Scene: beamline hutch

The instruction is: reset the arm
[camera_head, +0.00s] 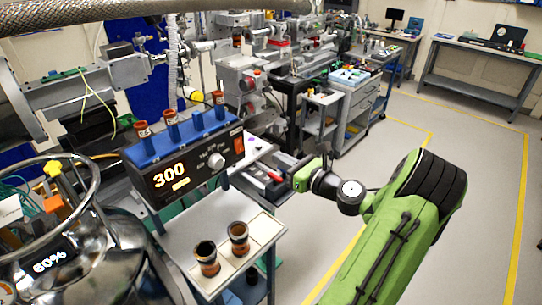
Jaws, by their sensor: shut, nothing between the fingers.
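My green arm comes in from the lower right and bends back to the left at a dark-capped joint. My gripper (268,183) is at its end, just right of the blue heater block and above the right side of the white cart. Its fingers look close together, with nothing seen between them. It is held in the air, and I cannot tell its exact height over the cart.
The heater block (184,160) shows 300 and holds orange-capped vials. Two amber vials (238,238) (207,258) stand on a pale tray (262,238). A steel dewar (90,262) reads 60%. Beamline equipment fills the back. Floor (490,190) at right is clear.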

